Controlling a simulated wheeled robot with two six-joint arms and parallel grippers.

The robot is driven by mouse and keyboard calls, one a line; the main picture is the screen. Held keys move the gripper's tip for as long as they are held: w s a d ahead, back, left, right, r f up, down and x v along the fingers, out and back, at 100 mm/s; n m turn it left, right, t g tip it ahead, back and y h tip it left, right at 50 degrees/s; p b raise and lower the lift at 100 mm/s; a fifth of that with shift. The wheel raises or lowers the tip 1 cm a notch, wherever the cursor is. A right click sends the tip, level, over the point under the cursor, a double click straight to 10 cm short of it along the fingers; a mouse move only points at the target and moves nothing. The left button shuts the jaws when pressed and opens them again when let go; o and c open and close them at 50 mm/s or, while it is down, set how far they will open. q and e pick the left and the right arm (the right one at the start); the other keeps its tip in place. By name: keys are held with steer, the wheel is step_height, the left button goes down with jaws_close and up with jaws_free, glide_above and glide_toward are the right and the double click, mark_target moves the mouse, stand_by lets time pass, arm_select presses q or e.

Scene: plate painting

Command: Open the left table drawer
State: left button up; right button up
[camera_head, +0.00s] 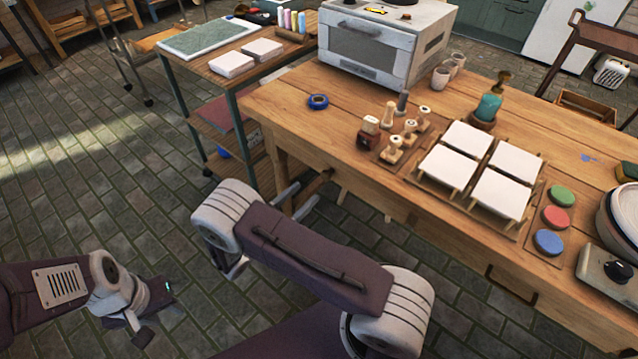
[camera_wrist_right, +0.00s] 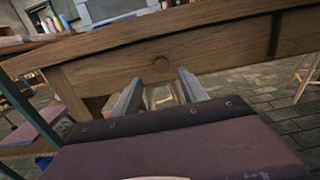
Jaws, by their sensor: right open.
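The wooden table (camera_head: 300,92) fills the right half of the head view. Its front panel also shows close up in the right wrist view (camera_wrist_right: 110,72), with a round mark or knob on it. My right gripper (camera_head: 303,198) is at the table's front left corner, partly hidden behind my arm. In the right wrist view its two fingers (camera_wrist_right: 160,95) are apart and point at the panel, with nothing between them. The left drawer's outline and handle are not clear. My left gripper (camera_head: 142,325) hangs low over the floor at lower left, away from the table; its jaws are unclear.
A dark handle (camera_head: 510,285) is on the table's front further right. White tiles (camera_head: 466,138), stamps, colour pots and an oven (camera_head: 375,45) stand on top. A metal-framed cart (camera_head: 180,95) stands left of the table. The tiled floor (camera_head: 110,190) is clear at left.

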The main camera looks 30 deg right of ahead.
mark_target(324, 177)
steer(key=b+x, duration=0.1)
steer(key=x, duration=0.7)
steer(key=shift+s+b, duration=0.1)
steer(key=shift+b, duration=0.2)
steer(key=shift+d, duration=0.35)
jaws_close()
stand_by(0.6)
